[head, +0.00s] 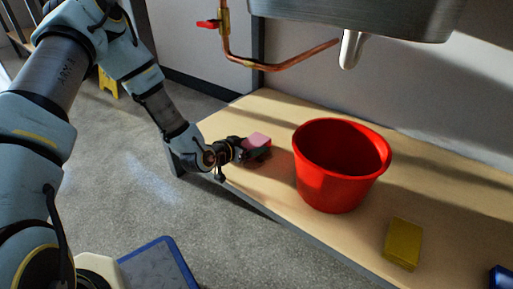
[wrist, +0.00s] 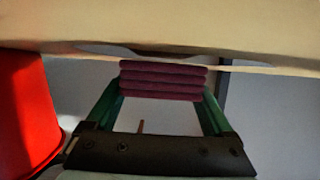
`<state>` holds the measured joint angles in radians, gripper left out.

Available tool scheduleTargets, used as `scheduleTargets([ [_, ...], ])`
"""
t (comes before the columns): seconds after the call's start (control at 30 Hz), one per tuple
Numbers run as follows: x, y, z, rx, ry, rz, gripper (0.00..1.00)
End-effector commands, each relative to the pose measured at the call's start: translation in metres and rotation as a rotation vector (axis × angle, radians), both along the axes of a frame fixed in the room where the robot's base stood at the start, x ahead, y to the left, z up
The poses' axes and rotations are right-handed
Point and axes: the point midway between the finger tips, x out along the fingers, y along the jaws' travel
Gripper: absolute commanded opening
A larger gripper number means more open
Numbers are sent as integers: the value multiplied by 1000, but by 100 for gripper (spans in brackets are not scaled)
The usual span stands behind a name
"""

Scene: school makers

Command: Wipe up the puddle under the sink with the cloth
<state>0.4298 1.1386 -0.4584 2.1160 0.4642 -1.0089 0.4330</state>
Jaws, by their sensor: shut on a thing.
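My gripper (head: 257,150) is low over the left part of the wooden shelf (head: 280,115) under the sink (head: 350,15). It is shut on a folded cloth (head: 258,140), which looks pink in the head view. In the wrist view the cloth (wrist: 163,80) is dark maroon, in several layers, between two green fingers. The shelf fills the top of that view, close to the cloth; I cannot tell whether they touch. A thin dark patch (wrist: 110,48) on the shelf beside the cloth may be the puddle or a shadow. No puddle shows clearly in the head view.
A red bucket (head: 340,180) stands on the shelf just right of my gripper. A yellow block (head: 403,244) lies farther right, with a blue object (head: 501,278) at the corner. A copper pipe (head: 290,65) with a red valve and the sink's drain (head: 350,50) hang above.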

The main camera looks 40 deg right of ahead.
Motion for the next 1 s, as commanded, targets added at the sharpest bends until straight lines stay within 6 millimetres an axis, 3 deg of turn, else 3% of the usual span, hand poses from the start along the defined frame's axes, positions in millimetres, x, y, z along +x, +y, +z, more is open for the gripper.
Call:
scheduleTargets([
  [1.0,70,16,3,-6,-10,4,51],
])
